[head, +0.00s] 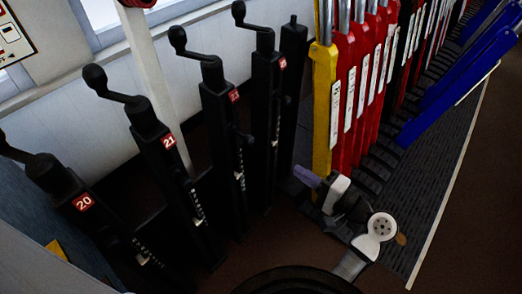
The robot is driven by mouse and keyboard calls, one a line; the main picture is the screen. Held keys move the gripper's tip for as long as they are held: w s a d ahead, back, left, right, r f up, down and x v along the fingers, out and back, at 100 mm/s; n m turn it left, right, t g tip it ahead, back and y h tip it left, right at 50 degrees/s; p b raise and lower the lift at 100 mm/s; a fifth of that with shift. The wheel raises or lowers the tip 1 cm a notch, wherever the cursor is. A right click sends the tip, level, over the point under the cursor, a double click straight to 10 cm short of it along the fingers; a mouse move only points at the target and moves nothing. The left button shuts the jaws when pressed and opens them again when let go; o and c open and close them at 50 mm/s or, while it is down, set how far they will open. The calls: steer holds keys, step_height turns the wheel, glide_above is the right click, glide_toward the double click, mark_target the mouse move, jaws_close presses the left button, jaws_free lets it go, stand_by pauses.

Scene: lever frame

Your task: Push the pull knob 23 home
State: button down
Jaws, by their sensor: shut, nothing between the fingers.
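A row of black posts with cranked handles on top runs from lower left to upper middle. Red plates read 20 (82,203) and 21 (168,141); the plates on the third post (233,96) and fourth post (283,63) are too small to read surely. By order, the fourth post (265,95) seems to be 23. Small dark knobs seem to stick out from the sides of the posts, but I cannot tell which is pull knob 23 or how far out it stands. My gripper (305,177), with purplish fingers, is shut and empty, low and right of that post, apparently apart from it.
A yellow lever (324,100) stands just behind my gripper, with several red levers (365,90) beside it. Blue levers (455,85) lean at the far right. A dark ribbed platform (430,170) lies below them. Brown floor is clear at lower right.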

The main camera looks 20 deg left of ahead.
steer(key=p, duration=0.3)
glide_toward(252, 142)
steer(key=x, duration=0.5)
steer(key=shift+a+r, duration=0.15)
steer(key=shift+x, duration=0.75)
